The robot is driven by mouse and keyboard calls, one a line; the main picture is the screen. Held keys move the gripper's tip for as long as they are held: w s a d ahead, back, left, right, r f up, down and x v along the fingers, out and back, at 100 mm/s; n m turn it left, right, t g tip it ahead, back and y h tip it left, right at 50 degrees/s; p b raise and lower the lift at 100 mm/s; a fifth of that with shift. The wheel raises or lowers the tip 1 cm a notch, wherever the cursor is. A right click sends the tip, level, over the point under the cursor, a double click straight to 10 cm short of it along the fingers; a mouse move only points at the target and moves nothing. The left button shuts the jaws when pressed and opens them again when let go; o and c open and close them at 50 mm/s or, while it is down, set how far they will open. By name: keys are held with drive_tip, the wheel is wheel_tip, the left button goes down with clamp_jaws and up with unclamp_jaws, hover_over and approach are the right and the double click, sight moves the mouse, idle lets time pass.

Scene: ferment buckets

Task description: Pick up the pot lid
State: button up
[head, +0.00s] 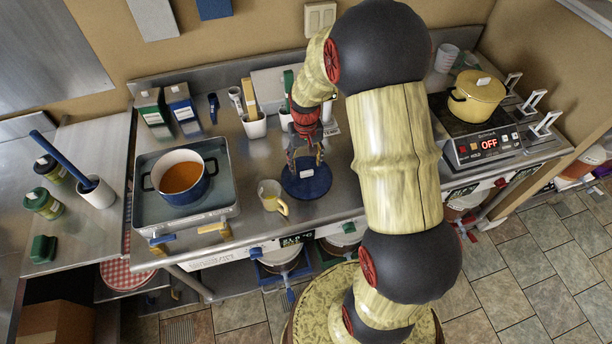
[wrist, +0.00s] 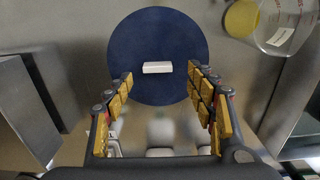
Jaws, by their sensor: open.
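The pot lid (head: 299,187) is a flat dark blue disc with a small white block handle, lying on the steel counter. In the wrist view the lid (wrist: 158,30) fills the upper middle, with its white handle (wrist: 157,67) between and a little beyond my fingertips. My gripper (head: 306,160) is open and empty, pointing down above the lid. In the wrist view my gripper (wrist: 160,85) has its gold-padded fingers spread on either side of the handle, apart from it.
A cup (head: 270,194) with yellow contents stands close left of the lid. A blue pot (head: 183,176) of orange liquid sits in a steel tray (head: 222,170) farther left. A yellow lidded pot (head: 478,97) stands on a hotplate at right. White holders (head: 254,126) stand behind.

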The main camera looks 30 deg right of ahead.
sight(307, 172)
wheel_tip(307, 172, down, 5)
drive_tip(key=shift+s+d+r+b, duration=0.1)
drive_tip(key=shift+d+b, duration=0.05)
drive_tip(key=shift+b, duration=0.3)
drive_tip(key=shift+c, duration=0.4)
drive_tip(key=c, duration=1.1)
drive_tip(key=shift+r, duration=0.1)
drive_tip(key=shift+c, duration=0.7)
